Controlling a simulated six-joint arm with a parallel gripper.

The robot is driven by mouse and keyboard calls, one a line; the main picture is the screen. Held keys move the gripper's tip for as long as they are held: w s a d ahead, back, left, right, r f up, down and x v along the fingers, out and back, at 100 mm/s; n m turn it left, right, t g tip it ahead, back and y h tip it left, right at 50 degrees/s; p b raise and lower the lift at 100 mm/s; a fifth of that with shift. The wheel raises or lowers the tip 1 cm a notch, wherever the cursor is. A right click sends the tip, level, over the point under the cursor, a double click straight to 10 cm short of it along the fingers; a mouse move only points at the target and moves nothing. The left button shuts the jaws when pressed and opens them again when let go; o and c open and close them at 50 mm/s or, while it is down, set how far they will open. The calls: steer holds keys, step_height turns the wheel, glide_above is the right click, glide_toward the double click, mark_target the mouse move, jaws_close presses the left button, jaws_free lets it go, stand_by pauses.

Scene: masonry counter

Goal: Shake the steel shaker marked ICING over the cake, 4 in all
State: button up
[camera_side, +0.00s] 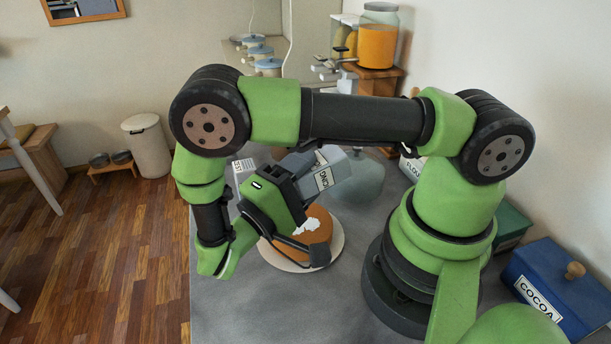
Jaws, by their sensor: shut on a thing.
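A grey steel shaker (336,171) with a white label is held tilted above the cake, to its upper right in the picture. Part of its label lettering shows, but I cannot read the whole word. My gripper (303,178) is shut on the shaker. The round brown cake (320,236) sits on a pale plate (337,243) on the counter below, with a white patch (307,226) on its top. My gripper and wrist hide part of the cake and plate.
A blue COCOA box (556,282) with a wooden knob stands at the right. A glass vessel (358,182) stands behind the shaker. A jar of orange contents (378,42) is on a wooden stand at the back. The front counter (270,310) is clear.

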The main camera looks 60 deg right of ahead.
steer(key=shift+r, duration=0.1)
steer(key=shift+r, duration=0.9)
steer(key=y, duration=0.1)
steer(key=m+t+y, duration=0.1)
steer(key=y, duration=0.1)
steer(key=m+y, duration=0.1)
steer(key=y, duration=0.1)
steer(key=shift+r, duration=0.3)
steer(key=y, duration=0.1)
steer(key=m+t+y, duration=0.1)
steer(key=t+y, duration=0.1)
steer(key=shift+a+r+y, duration=0.1)
steer(key=shift+r+y, duration=0.15)
steer(key=shift+y, duration=0.15)
steer(key=t+y, duration=0.1)
steer(key=m+t+y, duration=0.1)
steer(key=t+y, duration=0.1)
steer(key=y, duration=0.1)
steer(key=shift+w+a+r+m, duration=0.25)
steer(key=shift+w+r+m, duration=0.05)
steer(key=shift+r, duration=0.1)
steer(key=t+y, duration=0.2)
steer(key=y, duration=0.1)
steer(key=a+r+m+t+y, duration=0.1)
steer(key=shift+w+r+y, duration=0.1)
steer(key=shift+w+y, duration=0.2)
steer(key=shift+w, duration=0.05)
